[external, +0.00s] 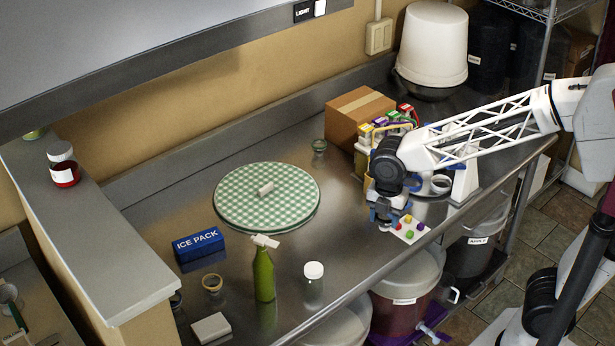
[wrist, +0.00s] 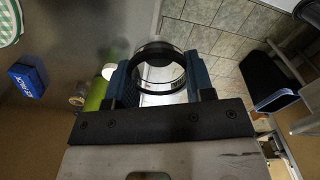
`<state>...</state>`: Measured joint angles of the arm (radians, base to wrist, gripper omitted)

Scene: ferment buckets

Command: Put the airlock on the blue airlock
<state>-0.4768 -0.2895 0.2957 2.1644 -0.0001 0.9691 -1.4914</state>
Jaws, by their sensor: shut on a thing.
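My gripper (external: 383,217) has blue fingers and hangs over the front edge of the steel counter, at the left of a white board with coloured pieces (external: 409,231). In the wrist view my gripper (wrist: 160,70) is shut on a clear round thing with a dark rim (wrist: 158,51). It looks like a short tube or cup seen end-on; I cannot tell for sure that it is the airlock. The pieces on the board are red, yellow, green and purple. I cannot make out a blue airlock; my gripper and wrist hide part of that area.
A cardboard box (external: 353,118) stands at the back. Lidded buckets (external: 410,284) stand below the counter edge.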

